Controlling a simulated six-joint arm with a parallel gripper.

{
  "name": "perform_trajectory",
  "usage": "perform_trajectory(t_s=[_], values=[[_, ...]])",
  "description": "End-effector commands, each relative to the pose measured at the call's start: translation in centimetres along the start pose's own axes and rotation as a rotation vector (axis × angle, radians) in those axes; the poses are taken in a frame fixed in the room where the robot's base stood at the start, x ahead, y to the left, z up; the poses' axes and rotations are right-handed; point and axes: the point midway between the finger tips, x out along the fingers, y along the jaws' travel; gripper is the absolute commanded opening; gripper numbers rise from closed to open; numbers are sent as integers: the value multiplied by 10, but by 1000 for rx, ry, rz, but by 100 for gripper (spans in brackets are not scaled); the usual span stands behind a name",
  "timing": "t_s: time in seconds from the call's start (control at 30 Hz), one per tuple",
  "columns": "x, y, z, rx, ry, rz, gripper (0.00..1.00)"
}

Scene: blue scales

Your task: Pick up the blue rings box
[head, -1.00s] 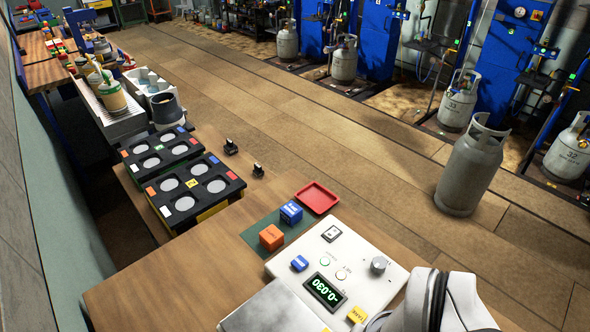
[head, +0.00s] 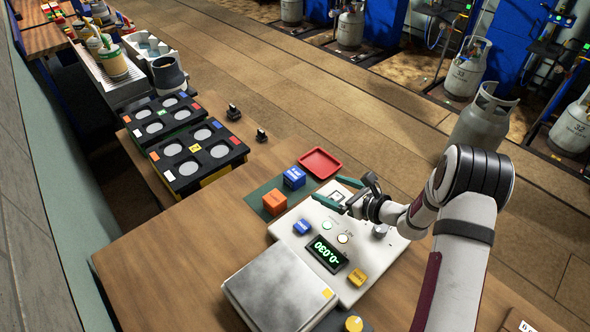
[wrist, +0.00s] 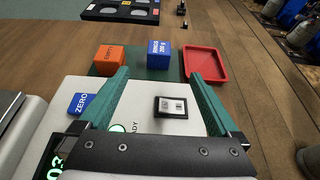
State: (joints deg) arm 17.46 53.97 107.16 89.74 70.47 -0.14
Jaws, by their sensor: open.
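The blue rings box (head: 294,178) is a small blue cube with white lettering, on a dark green mat (head: 261,193) beside the scale. It also shows in the wrist view (wrist: 159,54), ahead of and roughly between the fingertips. My gripper (head: 338,193) has two green fingers. It is open and empty over the back part of the scale's white panel, to the right of the blue box and apart from it. In the wrist view my gripper (wrist: 157,78) frames part of the panel.
An orange box (head: 275,202) stands close to the left of the blue box. A red tray (head: 320,162) lies just behind. The scale (head: 278,290) has a display and blue and yellow buttons. Black racks (head: 196,154) with round wells stand further left. Bare wood lies between.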

Motion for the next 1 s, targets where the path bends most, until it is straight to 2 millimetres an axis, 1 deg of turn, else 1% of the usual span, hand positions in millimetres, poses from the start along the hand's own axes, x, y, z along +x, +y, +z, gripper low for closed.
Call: perform_trajectory(t_s=[0.03, 0.1, 0.2, 0.37, 0.53, 0.63, 0.83, 0.87, 1.0], values=[[16, 2, 0, -2, 1, 6, 98], [37, 2, 0, -4, 1, 7, 98], [60, 2, 0, -3, 1, 6, 98], [80, 2, 0, -3, 1, 5, 98], [115, 2, -1, -3, 1, 6, 98], [126, 2, -1, -3, 2, 6, 98], [127, 2, -1, -2, 2, 5, 98], [127, 2, 0, -2, 2, 5, 94], [127, 2, 0, -2, 2, 5, 69]])
